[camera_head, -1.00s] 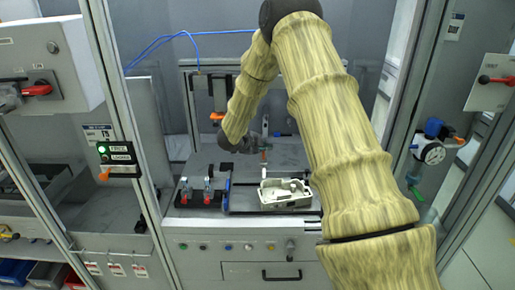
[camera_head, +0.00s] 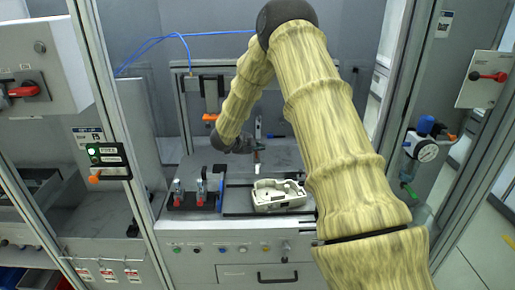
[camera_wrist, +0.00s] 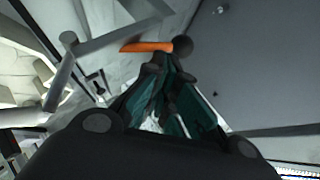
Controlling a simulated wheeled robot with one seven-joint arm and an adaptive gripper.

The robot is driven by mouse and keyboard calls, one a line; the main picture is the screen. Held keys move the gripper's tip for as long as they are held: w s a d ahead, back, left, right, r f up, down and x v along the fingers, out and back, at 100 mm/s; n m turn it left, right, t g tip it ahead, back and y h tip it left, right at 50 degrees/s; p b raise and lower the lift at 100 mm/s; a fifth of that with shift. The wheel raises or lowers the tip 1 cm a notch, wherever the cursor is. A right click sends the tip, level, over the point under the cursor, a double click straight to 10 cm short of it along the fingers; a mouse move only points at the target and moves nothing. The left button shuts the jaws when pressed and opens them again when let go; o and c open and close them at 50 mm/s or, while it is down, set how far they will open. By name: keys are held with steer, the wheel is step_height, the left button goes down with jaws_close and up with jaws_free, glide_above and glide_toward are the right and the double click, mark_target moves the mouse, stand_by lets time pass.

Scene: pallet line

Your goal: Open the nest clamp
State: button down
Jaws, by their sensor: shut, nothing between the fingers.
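The clamp's orange handle (camera_wrist: 147,46) shows in the wrist view, lying across just beyond my fingertips, with a dark round knob at its right end. My gripper (camera_wrist: 162,60) is shut and empty, its dark and teal fingers together right beside the handle; I cannot tell whether they touch it. In the head view my gripper (camera_head: 254,149) is small, behind the pale housing, and the clamp there is too small to read clearly. The pale housing (camera_head: 279,196) sits in the nest on the workbench and shows partly in the wrist view (camera_wrist: 20,75).
Small red and metal fixtures (camera_head: 190,194) stand on a black base left of the housing. A blue upright part (camera_head: 221,190) stands between them. Cell posts (camera_head: 117,115) flank the bench. A pressure gauge (camera_head: 426,150) is at the right. The bench front has buttons and a drawer handle (camera_head: 277,277).

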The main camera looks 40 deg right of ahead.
steer(key=shift+s+r+p, duration=0.2)
steer(key=shift+r+p, duration=0.15)
steer(key=shift+r, duration=0.1)
steer(key=r, duration=0.1)
steer(key=s+r+p, duration=0.1)
steer(key=r, duration=0.1)
steer(key=shift+s+a+p, duration=0.25)
steer(key=shift+a+p, duration=0.1)
steer(key=shift+p, duration=0.05)
steer(key=w+d+r+b+v, duration=0.1)
steer(key=b+v, duration=0.3)
steer(key=v, duration=0.5)
steer(key=shift+w+r, duration=0.4)
steer(key=shift+a, duration=0.1)
